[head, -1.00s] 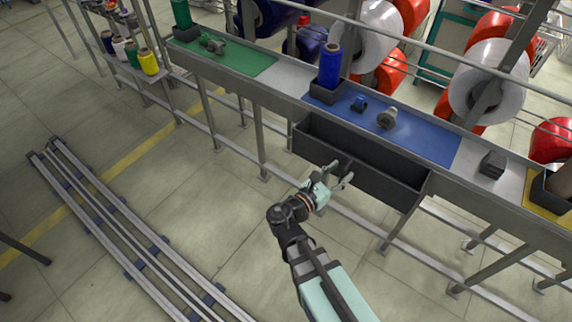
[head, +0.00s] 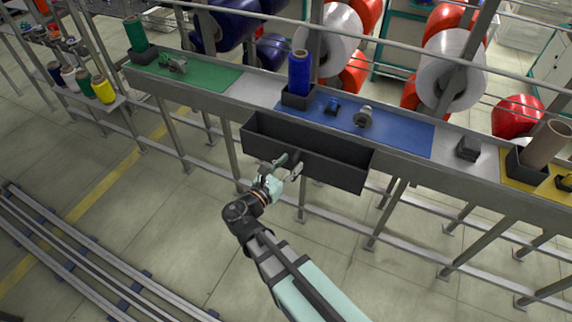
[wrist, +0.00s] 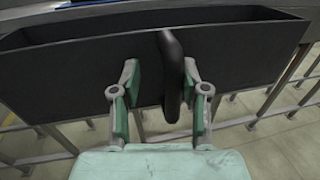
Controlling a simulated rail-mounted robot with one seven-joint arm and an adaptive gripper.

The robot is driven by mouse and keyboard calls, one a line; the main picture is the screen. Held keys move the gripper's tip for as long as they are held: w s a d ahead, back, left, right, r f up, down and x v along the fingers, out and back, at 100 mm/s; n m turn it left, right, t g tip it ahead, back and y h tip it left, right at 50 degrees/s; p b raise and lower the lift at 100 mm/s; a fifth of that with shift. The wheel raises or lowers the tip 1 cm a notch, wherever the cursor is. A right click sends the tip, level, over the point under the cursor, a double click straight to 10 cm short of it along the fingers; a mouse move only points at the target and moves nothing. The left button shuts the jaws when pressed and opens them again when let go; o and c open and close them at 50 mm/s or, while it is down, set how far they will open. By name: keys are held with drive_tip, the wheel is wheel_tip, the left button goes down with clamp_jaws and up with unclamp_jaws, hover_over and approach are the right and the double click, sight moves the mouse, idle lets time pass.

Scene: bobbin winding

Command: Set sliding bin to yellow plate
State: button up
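The sliding bin (head: 335,171) is a long black open box hung on the front of the bench, in front of the blue plate (head: 400,132). Its inside looks empty. The yellow plate (head: 519,181) lies on the bench top at the far right, partly cut off by the picture edge. My gripper (head: 286,167) is at the bin's front. In the wrist view the bin's dark handle (wrist: 172,75) stands upright between my two spread fingers (wrist: 166,100), with gaps on both sides. The fingers do not appear to touch it.
A blue bobbin (head: 299,72) stands in a black holder on the bench. A small black block (head: 468,148) sits between the blue and yellow plates. The green plate (head: 205,75) is at left. The bench front right of the bin looks clear.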

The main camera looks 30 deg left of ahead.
drive_tip(key=shift+s, duration=0.1)
drive_tip(key=s+a+p, duration=0.1)
drive_tip(key=s+a, duration=0.1)
drive_tip(key=s, duration=0.7)
drive_tip(key=s+a+p, duration=0.1)
drive_tip(key=s, duration=0.9)
drive_tip(key=shift+s+a+p, duration=0.2)
drive_tip(key=shift+a+p, duration=0.1)
drive_tip(key=shift+a, duration=0.1)
idle(1.2)
drive_tip(key=shift+r+p, duration=0.1)
drive_tip(key=shift+p, duration=0.25)
drive_tip(key=shift+s, duration=0.1)
